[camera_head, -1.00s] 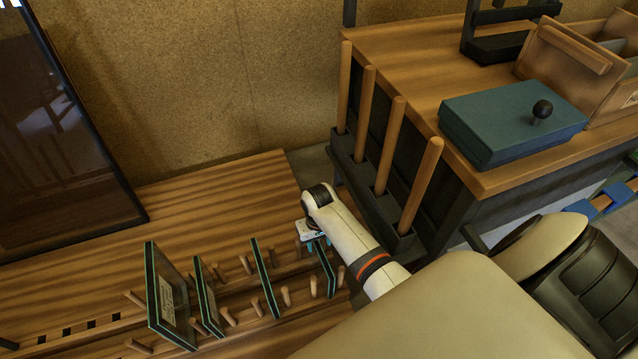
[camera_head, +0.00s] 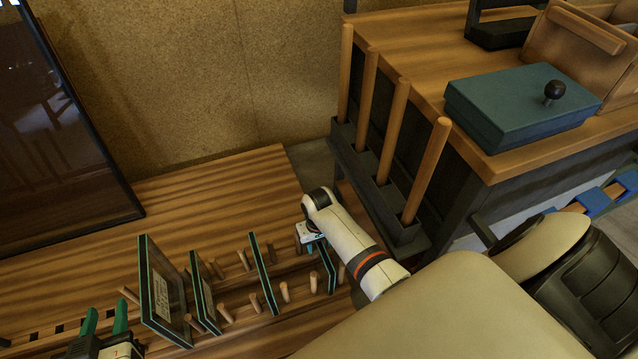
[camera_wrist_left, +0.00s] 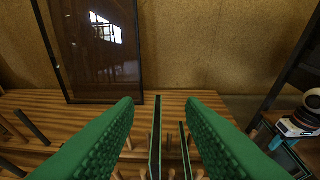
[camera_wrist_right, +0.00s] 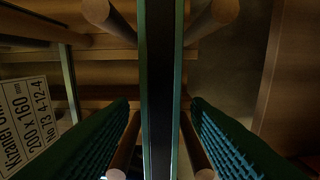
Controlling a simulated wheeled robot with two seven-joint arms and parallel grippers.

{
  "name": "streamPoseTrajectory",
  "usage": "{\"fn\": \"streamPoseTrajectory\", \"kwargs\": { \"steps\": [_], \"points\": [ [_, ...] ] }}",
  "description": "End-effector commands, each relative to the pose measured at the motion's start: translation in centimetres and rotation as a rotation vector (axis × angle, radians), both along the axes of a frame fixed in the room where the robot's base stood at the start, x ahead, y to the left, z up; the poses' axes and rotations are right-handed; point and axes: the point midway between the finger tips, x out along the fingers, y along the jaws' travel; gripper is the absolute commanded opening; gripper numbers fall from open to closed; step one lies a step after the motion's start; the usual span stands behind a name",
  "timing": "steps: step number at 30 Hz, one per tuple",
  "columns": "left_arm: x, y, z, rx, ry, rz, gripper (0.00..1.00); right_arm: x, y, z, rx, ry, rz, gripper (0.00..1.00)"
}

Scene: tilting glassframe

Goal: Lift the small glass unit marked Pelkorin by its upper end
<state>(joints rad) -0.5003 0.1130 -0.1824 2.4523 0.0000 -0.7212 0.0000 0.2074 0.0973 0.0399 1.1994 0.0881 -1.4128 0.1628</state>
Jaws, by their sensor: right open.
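Several dark glass units stand upright in a peg rack. In the head view they are a large labelled unit (camera_head: 163,290), a narrower one (camera_head: 206,295), another (camera_head: 263,272) and the rightmost small one (camera_head: 330,270). No Pelkorin mark is readable. My right gripper (camera_head: 313,240) is open at the top of the rightmost unit. In the right wrist view a unit's edge (camera_wrist_right: 160,90) runs between its open fingers (camera_wrist_right: 160,125), with gaps on both sides. My left gripper (camera_head: 105,318) is open and empty, left of the large unit. Its green fingers (camera_wrist_left: 160,115) show in the left wrist view.
Wooden pegs (camera_head: 285,292) separate the units. A neighbouring label (camera_wrist_right: 28,115) reads 200 x 160 mm. A large dark pane (camera_head: 60,130) leans at the back left. A rack of wooden rods (camera_head: 391,135) and a bench with a teal box (camera_head: 520,110) stand right. The board behind the units is clear.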

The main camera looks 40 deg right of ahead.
Motion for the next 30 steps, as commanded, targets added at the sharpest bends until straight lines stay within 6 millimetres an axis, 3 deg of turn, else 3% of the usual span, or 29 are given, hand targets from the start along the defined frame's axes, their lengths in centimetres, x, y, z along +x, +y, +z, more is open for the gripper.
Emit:
{"fn": "streamPoseTrajectory", "kwargs": {
  "steps": [9, 20, 28, 30],
  "points": [
    [1.5, -1.1, 4.1, -0.070, -0.281, -0.019, 0.36, 0.0, 0.0, -2.2, 0.000, 0.000, 0.000, 0.44],
    [1.6, -1.3, 5.1, -0.082, -0.333, -0.021, 0.36, 0.0, 0.0, -2.3, 0.000, -0.001, 0.000, 0.44],
    [1.6, -1.3, 5.1, -0.082, -0.331, -0.021, 0.36, 0.0, 0.0, -2.3, 0.000, -0.001, 0.000, 0.03],
    [1.6, -1.3, 5.1, -0.082, -0.331, -0.021, 0.36, 0.0, 0.0, -2.3, 0.000, -0.001, 0.000, 0.00]
  ]
}}
